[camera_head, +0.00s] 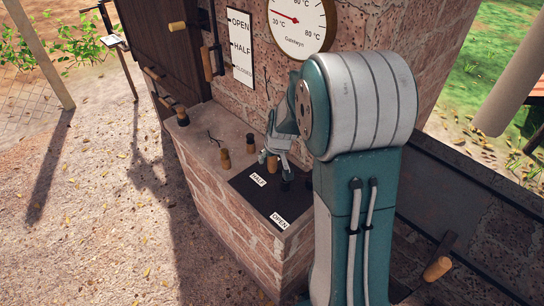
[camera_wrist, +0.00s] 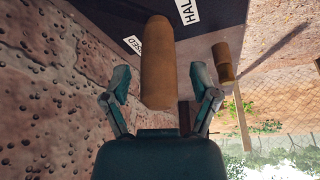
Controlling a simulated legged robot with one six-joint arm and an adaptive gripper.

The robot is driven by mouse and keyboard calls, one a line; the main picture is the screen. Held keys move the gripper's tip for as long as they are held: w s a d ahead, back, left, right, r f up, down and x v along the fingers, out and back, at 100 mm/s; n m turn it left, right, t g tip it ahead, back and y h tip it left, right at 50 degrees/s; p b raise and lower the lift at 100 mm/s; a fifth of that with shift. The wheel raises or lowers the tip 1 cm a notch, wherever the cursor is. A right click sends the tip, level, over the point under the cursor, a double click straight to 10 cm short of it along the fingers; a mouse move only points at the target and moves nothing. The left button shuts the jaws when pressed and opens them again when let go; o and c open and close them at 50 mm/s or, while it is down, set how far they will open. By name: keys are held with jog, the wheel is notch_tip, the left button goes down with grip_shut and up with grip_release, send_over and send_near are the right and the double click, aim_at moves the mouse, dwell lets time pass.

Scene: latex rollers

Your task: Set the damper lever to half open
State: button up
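A wooden lever handle (camera_head: 272,163) stands by the dark label plate (camera_head: 246,189) on the brick ledge. The plate carries a HALF label (camera_head: 258,180) and an OPEN label (camera_head: 280,220). In the wrist view the wooden handle (camera_wrist: 158,65) is upright between my fingers, beside a partly hidden label ending in "SED" (camera_wrist: 135,44); part of HALF (camera_wrist: 188,10) is farther right. My gripper (camera_wrist: 161,85) is open, one finger on each side of the handle, with gaps visible. In the head view my gripper (camera_head: 281,153) is over the ledge, and my arm hides part of the plate.
More wooden handles stand on the ledge (camera_head: 225,159), (camera_head: 250,143). A wall sign (camera_head: 240,48) reads OPEN, HALF and CLOSED, with wooden-handled levers (camera_head: 207,65) beside it. A round gauge (camera_head: 299,24) hangs near my arm. Open ground (camera_head: 80,220) lies left.

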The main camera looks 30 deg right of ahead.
jog(key=v, duration=1.2)
dwell(0.4)
